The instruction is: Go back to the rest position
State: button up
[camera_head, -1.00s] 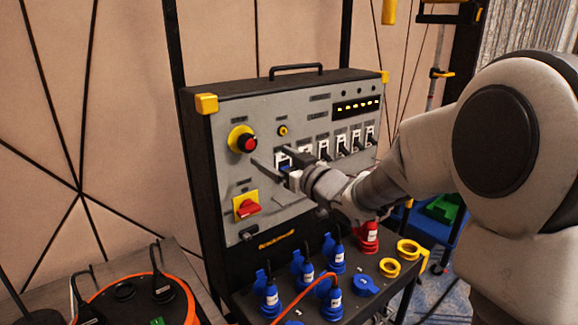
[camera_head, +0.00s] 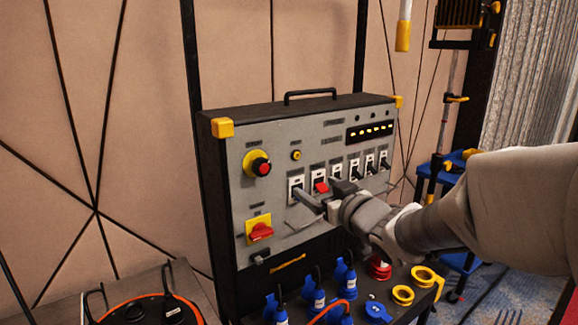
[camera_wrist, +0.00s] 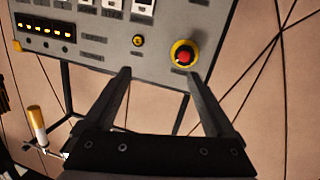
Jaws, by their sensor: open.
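One finger partly covers the lower left of the switch row in the head view. A red switch part (camera_head: 321,187) shows just above the gripper. I cannot tell from the head view how far the fingers are from the panel. The wrist view shows the panel upside down, with a gap beyond the fingertips.
A red emergency button (camera_head: 261,167) and a red rotary switch (camera_head: 260,232) are on the panel's left. Blue plugs (camera_head: 318,303) and yellow sockets (camera_head: 403,295) stand on a shelf below. An orange-rimmed cable reel (camera_head: 150,310) is at the lower left.

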jog(key=s+d+r+m+g+h+p, duration=0.1)
jog(key=s+d+m+h, duration=0.2)
jog(key=s+d+h, duration=0.25)
jog(key=s+f+m+g+p, duration=0.1)
jog(key=s+g, duration=0.3)
jog(key=s, duration=0.8)
jog(key=s+d+f+m+g+p, duration=0.1)
jog(key=s+f+g, duration=0.2)
jog(key=s, duration=0.8)
jog(key=shift+s+f+m+g+h, duration=0.3)
jog(key=shift+s+m+g+h, duration=0.1)
jog(key=shift+g, duration=0.5)
jog(key=shift+d, duration=0.1)
